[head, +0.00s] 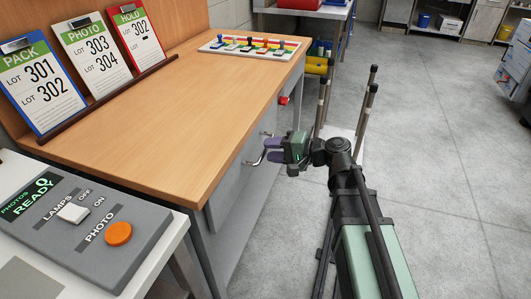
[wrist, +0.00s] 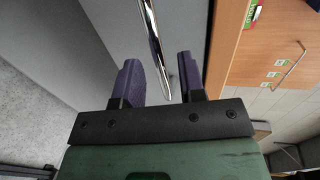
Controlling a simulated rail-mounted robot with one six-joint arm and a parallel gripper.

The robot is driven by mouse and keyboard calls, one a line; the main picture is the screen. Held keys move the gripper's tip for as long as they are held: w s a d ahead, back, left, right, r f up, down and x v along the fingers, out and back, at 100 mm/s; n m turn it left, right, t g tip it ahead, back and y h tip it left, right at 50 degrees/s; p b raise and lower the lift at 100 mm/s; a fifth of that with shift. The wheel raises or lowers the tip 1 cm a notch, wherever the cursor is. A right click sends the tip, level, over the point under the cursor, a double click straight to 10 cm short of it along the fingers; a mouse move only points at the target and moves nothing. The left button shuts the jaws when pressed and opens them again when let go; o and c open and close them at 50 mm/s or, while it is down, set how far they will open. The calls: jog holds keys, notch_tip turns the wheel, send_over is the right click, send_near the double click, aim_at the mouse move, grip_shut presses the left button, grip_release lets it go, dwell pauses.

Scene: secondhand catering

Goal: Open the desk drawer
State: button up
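The desk (head: 165,95) has a wooden top and a grey front. A chrome bar handle (head: 256,160) stands out from the grey drawer front, which looks closed. My gripper (head: 268,149) is at this handle, with its purple fingers pointing at the desk. In the wrist view the chrome handle (wrist: 154,38) runs down between the two spread fingers of my gripper (wrist: 157,72). There are visible gaps on both sides of the bar, so the gripper is open around it and not clamped.
A control box (head: 85,225) with an orange button stands at the front left. Lot cards (head: 90,60) lean at the desk's back, and a stamp rack (head: 250,45) sits at its far end. Upright posts (head: 365,110) stand near my arm.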

jog(key=shift+x, duration=1.25)
grip_shut()
